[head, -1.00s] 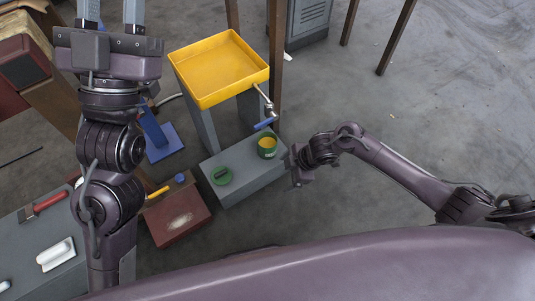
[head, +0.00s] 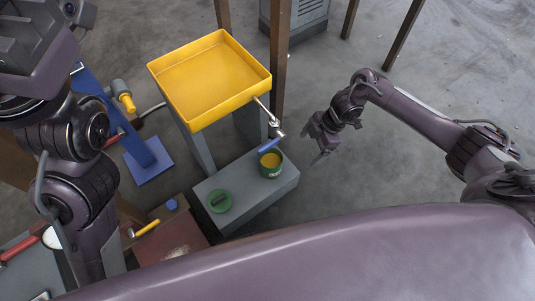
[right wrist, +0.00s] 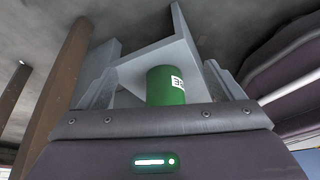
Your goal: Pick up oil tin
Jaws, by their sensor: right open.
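A blue-handled tool (head: 269,145) is close behind the tin. A yellow tray (head: 160,85) stands behind on grey legs, with a brown post (head: 279,80) beside it. Floor right of the block is clear.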

